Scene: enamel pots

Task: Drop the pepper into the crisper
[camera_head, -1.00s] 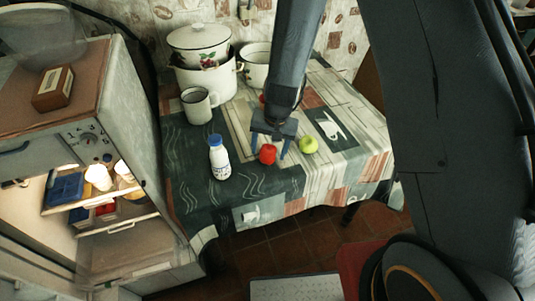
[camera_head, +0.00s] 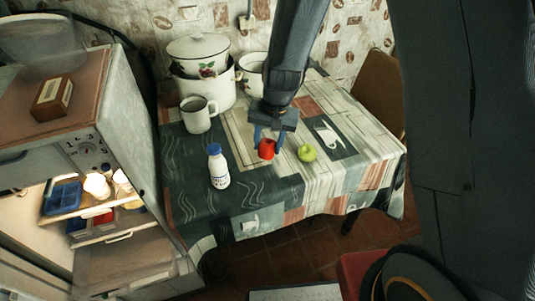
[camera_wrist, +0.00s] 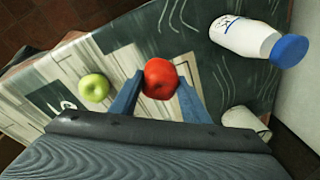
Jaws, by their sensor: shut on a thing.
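The red pepper (camera_head: 266,149) is round and glossy. It is between the fingers of my gripper (camera_head: 267,140), over the table. In the wrist view the pepper (camera_wrist: 160,77) sits between the two blue fingers of my gripper (camera_wrist: 158,88), which is shut on it. I cannot tell whether it still touches the cloth. The open fridge (camera_head: 140,105) stands at the left. A pale drawer front with a handle (camera_head: 118,238), low inside it, seems to be the crisper; its inside is hidden.
A green apple (camera_head: 307,153) lies just right of the pepper. A blue-capped milk bottle (camera_head: 218,168) and a white mug (camera_head: 198,115) stand to the left. Large enamel pots (camera_head: 205,85) are at the back. The table's front right (camera_head: 340,185) is clear.

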